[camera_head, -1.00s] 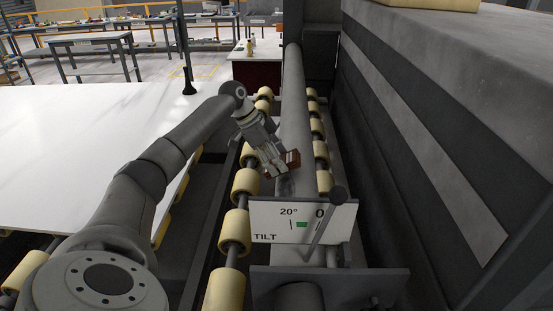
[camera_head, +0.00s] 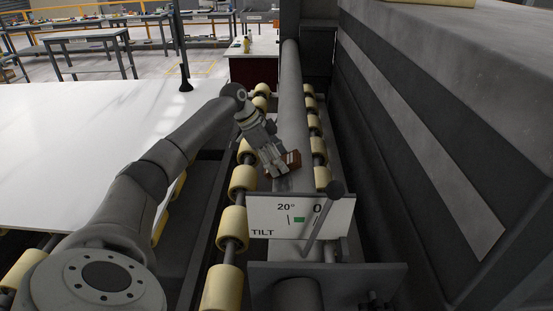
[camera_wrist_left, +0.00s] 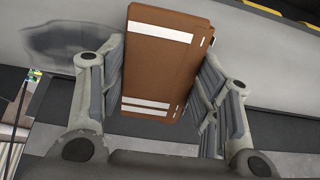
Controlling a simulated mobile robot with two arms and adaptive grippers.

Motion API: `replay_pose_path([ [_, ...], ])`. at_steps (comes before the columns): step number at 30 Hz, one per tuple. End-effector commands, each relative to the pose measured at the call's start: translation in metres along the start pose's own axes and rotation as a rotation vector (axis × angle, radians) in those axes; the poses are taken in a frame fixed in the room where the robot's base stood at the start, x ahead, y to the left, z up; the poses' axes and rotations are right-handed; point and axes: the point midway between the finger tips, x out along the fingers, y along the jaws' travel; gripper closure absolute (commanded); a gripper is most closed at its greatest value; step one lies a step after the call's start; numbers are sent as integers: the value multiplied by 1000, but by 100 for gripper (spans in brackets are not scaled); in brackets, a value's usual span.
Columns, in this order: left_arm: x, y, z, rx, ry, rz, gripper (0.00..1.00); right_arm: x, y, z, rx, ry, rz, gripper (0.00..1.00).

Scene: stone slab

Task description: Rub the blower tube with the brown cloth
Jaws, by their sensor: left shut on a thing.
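The blower tube (camera_head: 291,100) is a long grey pipe running away from me between two rows of yellow rollers. My left gripper (camera_head: 281,168) is over the near part of the tube, shut on the brown cloth (camera_head: 294,160), a folded brown block with white stripes. In the left wrist view the cloth (camera_wrist_left: 165,65) sits between both fingers, with the grey tube (camera_wrist_left: 260,50) behind it. A dark smudge (camera_wrist_left: 70,38) shows on the tube beside the left finger. I cannot tell for sure whether the cloth touches the tube. My right gripper is not in view.
A white panel marked TILT (camera_head: 300,217) with a black-knobbed lever (camera_head: 322,215) stands close in front of the gripper. A dark machine wall (camera_head: 420,130) bounds the right. A white slab (camera_head: 90,150) lies left. Yellow rollers (camera_head: 243,179) flank the tube.

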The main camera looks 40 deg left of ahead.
Motion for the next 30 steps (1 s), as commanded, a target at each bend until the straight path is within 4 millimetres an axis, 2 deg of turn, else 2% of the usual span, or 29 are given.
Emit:
replay_pose_path([
  [5,0,3,0,1,-1,0,62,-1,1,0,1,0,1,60],
  [15,-1,31,0,1,-1,1,62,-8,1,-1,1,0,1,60],
  [23,-1,40,1,1,-2,0,62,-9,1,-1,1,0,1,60],
  [30,1,62,1,1,-2,1,62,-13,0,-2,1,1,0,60],
])
